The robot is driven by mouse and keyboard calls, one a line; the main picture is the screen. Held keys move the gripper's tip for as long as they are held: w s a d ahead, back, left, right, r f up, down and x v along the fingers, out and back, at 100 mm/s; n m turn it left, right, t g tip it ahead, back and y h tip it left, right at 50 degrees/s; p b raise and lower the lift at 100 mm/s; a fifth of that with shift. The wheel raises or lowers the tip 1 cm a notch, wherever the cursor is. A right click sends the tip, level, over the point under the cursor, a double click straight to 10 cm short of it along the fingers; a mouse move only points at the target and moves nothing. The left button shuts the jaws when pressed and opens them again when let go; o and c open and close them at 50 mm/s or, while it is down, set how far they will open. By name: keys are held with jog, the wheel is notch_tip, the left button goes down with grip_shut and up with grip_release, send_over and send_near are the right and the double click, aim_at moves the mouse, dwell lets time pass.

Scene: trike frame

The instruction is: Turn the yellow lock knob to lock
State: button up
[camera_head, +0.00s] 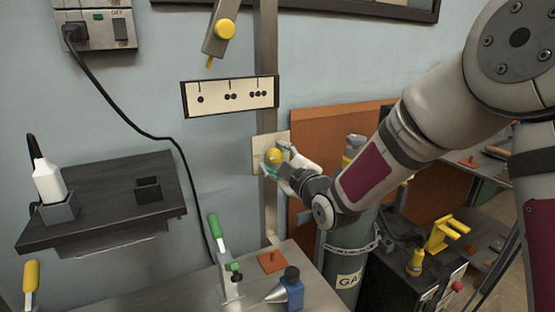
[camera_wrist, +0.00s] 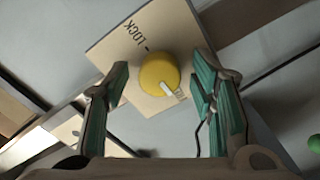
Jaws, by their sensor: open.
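The yellow lock knob (camera_head: 274,155) sits on a cream plate (camera_head: 258,142) on the upright metal post. In the wrist view the knob (camera_wrist: 158,72) is round, and its white pointer aims down and right, toward a partly hidden label. The word LOCK (camera_wrist: 134,36) is printed on the plate at the upper left, away from the pointer. My gripper (camera_head: 277,165) is at the plate. In the wrist view its green-padded fingers (camera_wrist: 158,82) are open, one on each side of the knob, with visible gaps; contact is not seen.
A yellow-ended lever (camera_head: 225,29) and a dotted label panel (camera_head: 230,83) are above the plate. A brown board (camera_head: 335,122) stands behind my arm. Below are a grey cylinder (camera_head: 347,245) and a bench with a green-handled clamp (camera_head: 220,240). A black shelf (camera_head: 100,190) is at the left.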

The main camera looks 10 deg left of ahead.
jog(key=c, duration=1.1)
jog(key=shift+c, duration=0.2)
